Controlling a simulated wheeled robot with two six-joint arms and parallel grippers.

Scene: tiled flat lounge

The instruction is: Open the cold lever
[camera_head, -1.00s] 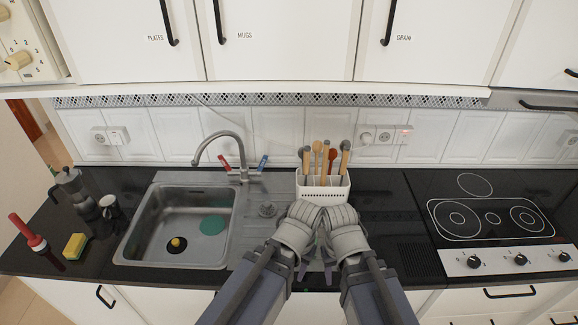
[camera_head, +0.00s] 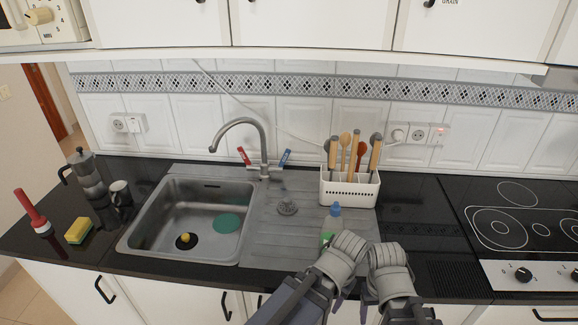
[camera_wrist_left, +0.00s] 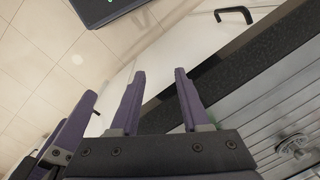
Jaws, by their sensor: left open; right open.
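The tap (camera_head: 262,150) stands behind the sink. It has a red lever (camera_head: 243,155) on the left and a blue lever (camera_head: 285,157), the cold one, on the right; both tilt upward and outward. My two arms come in from the bottom, right of the sink, with wrists close together and well short of the tap. My left gripper (camera_wrist_left: 160,72) is open and empty in the left wrist view, over the counter's front edge. My right gripper (camera_head: 363,312) is open; its fingers are mostly hidden below its wrist. Neither gripper touches a lever.
A white utensil holder (camera_head: 349,190) stands right of the tap. A blue-capped bottle (camera_head: 335,211) is partly behind my left wrist. The sink basin (camera_head: 190,215) is left, with a yellow sponge (camera_head: 78,231) beyond it. The hob (camera_head: 525,225) is right. The drainboard's middle is mostly clear.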

